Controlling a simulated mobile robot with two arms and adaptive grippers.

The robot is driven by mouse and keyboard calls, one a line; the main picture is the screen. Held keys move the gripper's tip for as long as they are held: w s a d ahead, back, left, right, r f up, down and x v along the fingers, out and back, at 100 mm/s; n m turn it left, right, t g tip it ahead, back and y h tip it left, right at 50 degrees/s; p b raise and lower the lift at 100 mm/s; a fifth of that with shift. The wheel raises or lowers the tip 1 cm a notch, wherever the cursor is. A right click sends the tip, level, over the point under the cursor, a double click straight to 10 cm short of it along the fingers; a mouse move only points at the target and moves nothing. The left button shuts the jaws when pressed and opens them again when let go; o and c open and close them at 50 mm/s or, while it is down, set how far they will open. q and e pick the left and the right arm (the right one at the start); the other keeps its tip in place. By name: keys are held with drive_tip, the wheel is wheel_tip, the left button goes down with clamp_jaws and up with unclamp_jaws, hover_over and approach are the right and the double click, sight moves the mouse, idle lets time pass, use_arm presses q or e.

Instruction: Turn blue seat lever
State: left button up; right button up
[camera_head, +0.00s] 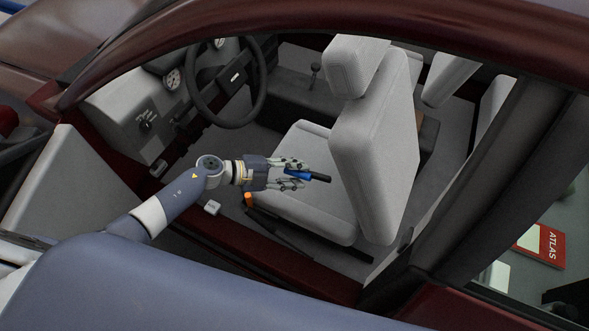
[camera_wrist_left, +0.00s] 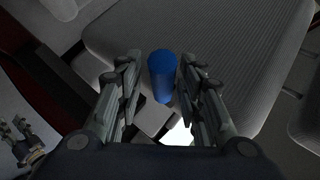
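My left gripper (camera_head: 290,172) reaches through the car's door opening to the side of the light grey seat (camera_head: 300,215). A blue lever (camera_head: 300,175) with a black part (camera_head: 321,178) shows at its fingers in the head view. In the left wrist view the lever's blue cylinder (camera_wrist_left: 162,78) stands between the two spread fingertips of the left gripper (camera_wrist_left: 160,62), with a gap on each side. The lever's lower end is partly hidden.
The steering wheel (camera_head: 228,82) and dashboard (camera_head: 135,115) are at the left. The seat backrest (camera_head: 375,150) rises right of the gripper. An orange piece (camera_head: 248,199) sits low by the seat's side. The dark red door sill (camera_head: 290,275) runs below.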

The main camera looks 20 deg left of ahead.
use_arm(q)
drive_tip(key=shift+w+r, duration=0.2)
drive_tip(key=shift+r, duration=0.05)
drive_tip(key=shift+a, duration=0.1)
drive_tip(key=v, duration=1.1)
drive_tip(key=shift+s+a, duration=0.25)
drive_tip(key=shift+s, duration=0.05)
drive_tip(key=shift+r, duration=0.1)
